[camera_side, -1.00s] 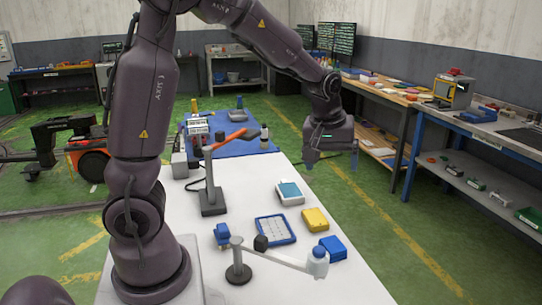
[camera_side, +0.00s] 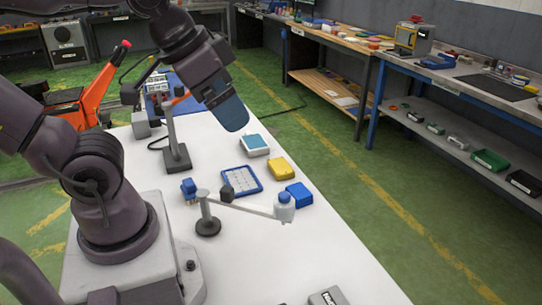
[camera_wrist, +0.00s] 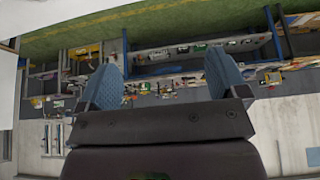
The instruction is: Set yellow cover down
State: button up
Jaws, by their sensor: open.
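A yellow block-like piece (camera_side: 282,168), which may be the yellow cover, lies on the white table between a teal-topped white box and a blue box. My gripper (camera_side: 232,115) is in the air above the table, up and left of the yellow piece, its blue fingers tilted down. It is clear of that piece. In the wrist view my gripper (camera_wrist: 164,78) is open, with two blue textured fingers wide apart and nothing between them. The wrist view looks out at the room; no yellow piece on the table shows there.
Near the yellow piece are the teal-topped box (camera_side: 254,144), a blue-framed tray (camera_side: 241,181), a blue box (camera_side: 299,195) and a pivoting arm on a stand (camera_side: 245,208). A dark post (camera_side: 174,145) stands behind. The table front (camera_side: 270,265) is mostly clear.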

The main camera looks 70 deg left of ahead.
jog(key=m+g+y, duration=0.5)
jog(key=m+g, duration=0.1)
jog(key=m, duration=1.2)
send_near(281, 165)
jog(key=x, duration=0.3)
jog(key=shift+f, duration=0.4)
jog(key=shift+x, duration=2.75)
jog(key=shift+s+a+h, duration=0.1)
jog(key=shift+h, duration=0.2)
